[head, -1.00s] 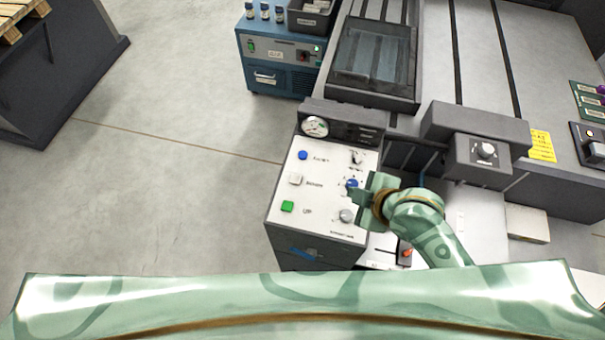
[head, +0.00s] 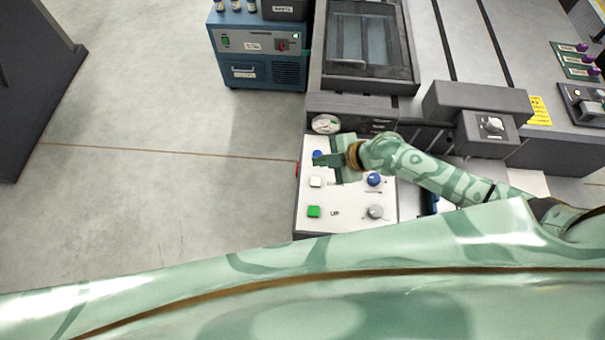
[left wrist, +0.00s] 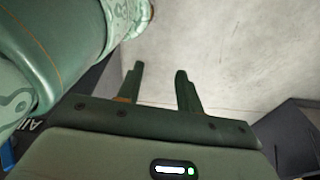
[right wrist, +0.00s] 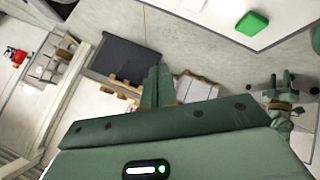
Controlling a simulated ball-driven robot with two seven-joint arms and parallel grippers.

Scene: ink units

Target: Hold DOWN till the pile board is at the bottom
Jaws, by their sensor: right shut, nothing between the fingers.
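The control panel (head: 345,218) has a blue button (head: 317,153), a white button (head: 316,181) and a green button (head: 313,211) labelled UP in its left column. The other button labels are covered or too small to read. My right gripper (head: 319,160) is shut and empty, its tips at the blue button and partly covering it. I cannot tell whether they touch it. The shut fingers also show in the right wrist view (right wrist: 157,86), with the green button (right wrist: 252,23) above. My left gripper (left wrist: 160,80) is open and empty over bare floor. I cannot identify the pile board.
A round gauge (head: 325,124) stands behind the panel. A blue knob (head: 374,179) and a grey knob (head: 375,211) are on its right side. A blue cabinet (head: 258,65) and a dark glass-topped unit (head: 367,45) stand beyond. The floor (head: 170,200) at left is clear.

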